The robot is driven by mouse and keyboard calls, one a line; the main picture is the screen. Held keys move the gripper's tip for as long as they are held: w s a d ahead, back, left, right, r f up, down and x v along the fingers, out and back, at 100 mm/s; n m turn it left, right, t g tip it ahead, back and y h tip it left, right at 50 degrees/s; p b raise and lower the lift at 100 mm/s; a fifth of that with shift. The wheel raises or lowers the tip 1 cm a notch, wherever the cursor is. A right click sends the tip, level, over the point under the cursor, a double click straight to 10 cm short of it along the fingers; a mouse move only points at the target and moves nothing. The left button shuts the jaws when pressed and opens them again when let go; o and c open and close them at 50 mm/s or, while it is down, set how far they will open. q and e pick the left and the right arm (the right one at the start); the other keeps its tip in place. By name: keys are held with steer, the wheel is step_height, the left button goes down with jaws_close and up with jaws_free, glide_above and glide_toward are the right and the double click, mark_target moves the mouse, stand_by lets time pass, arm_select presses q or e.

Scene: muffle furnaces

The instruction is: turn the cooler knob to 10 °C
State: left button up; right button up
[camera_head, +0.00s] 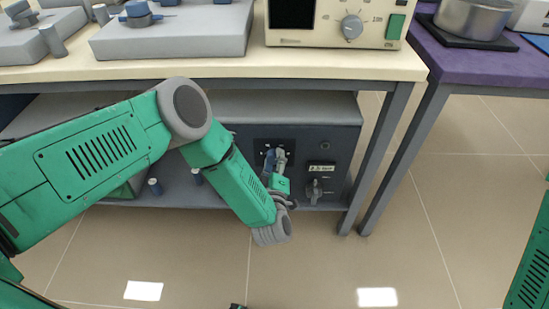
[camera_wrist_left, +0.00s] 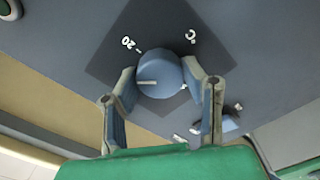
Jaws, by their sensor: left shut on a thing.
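The cooler (camera_head: 338,138) is a dark blue-grey box on the low shelf under the bench. Its round blue knob (camera_wrist_left: 159,73) sits on a dark square dial plate (camera_wrist_left: 122,58) in the left wrist view. The knob's pale pointer line points left in that picture. The marks "20" and "°C" show above the knob; other marks are partly hidden or too small to read. My left gripper (camera_head: 275,159) is at the dial and mostly hides the knob in the head view. Its two fingers (camera_wrist_left: 162,77) are shut on the knob from both sides.
The bench top (camera_head: 240,72) overhangs the cooler, and a grey table leg (camera_head: 372,160) stands to its right. The tiled floor (camera_head: 420,215) in front is clear.

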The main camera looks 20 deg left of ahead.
arm_select(q)
steer(key=n, duration=0.3)
steer(key=shift+a+f+n, duration=0.1)
steer(key=shift+n, duration=0.3)
steer(key=n, duration=0.3)
steer(key=shift+f+n, duration=0.1)
steer(key=shift+n, duration=0.2)
steer(key=n, duration=0.3)
steer(key=shift+n, duration=0.3)
steer(key=shift+s+f+n+b, duration=0.1)
steer(key=shift+n+b, duration=0.45)
steer(key=shift+n, duration=1.45)
steer(key=o, duration=1.1)
steer(key=shift+f, duration=0.1)
steer(key=shift+o, duration=0.2)
steer(key=shift+r, duration=0.2)
